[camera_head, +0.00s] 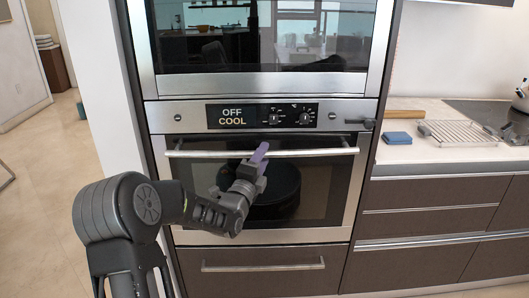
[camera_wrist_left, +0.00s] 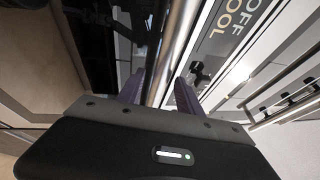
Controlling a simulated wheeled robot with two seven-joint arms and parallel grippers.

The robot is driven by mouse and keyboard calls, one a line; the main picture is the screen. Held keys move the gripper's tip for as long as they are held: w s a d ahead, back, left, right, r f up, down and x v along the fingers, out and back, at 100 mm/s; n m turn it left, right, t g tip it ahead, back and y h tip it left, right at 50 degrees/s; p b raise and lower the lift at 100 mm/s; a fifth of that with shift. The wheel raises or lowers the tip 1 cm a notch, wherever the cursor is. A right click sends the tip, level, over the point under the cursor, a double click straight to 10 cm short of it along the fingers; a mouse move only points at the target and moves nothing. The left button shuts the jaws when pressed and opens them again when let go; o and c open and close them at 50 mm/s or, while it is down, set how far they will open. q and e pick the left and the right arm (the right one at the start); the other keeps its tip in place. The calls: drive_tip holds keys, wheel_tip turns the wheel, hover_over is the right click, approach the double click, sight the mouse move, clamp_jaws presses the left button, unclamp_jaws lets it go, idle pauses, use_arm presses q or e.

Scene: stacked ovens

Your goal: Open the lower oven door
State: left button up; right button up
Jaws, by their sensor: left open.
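The lower oven door (camera_head: 335,190) has a dark glass window in a steel frame and stands shut. Its horizontal bar handle (camera_head: 310,153) runs along the top of the door. My left gripper (camera_head: 262,153) is at the middle of the handle, its purple fingers open. In the left wrist view the handle bar (camera_wrist_left: 177,48) runs between the two fingers of the left gripper (camera_wrist_left: 157,86). I cannot tell whether either finger touches the bar. My right gripper is not in view.
The control panel (camera_head: 262,115) above reads "OFF COOL". The upper oven (camera_head: 262,85) is above it and a drawer (camera_head: 262,268) is below the door. The counter (camera_head: 440,153) at right holds a wire rack (camera_head: 460,132) and a blue block (camera_head: 397,138). Open floor is at left.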

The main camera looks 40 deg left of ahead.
use_arm(q)
drive_tip(key=shift+x, duration=0.95)
drive_tip(key=shift+c, duration=0.4)
clamp_jaws()
idle(0.3)
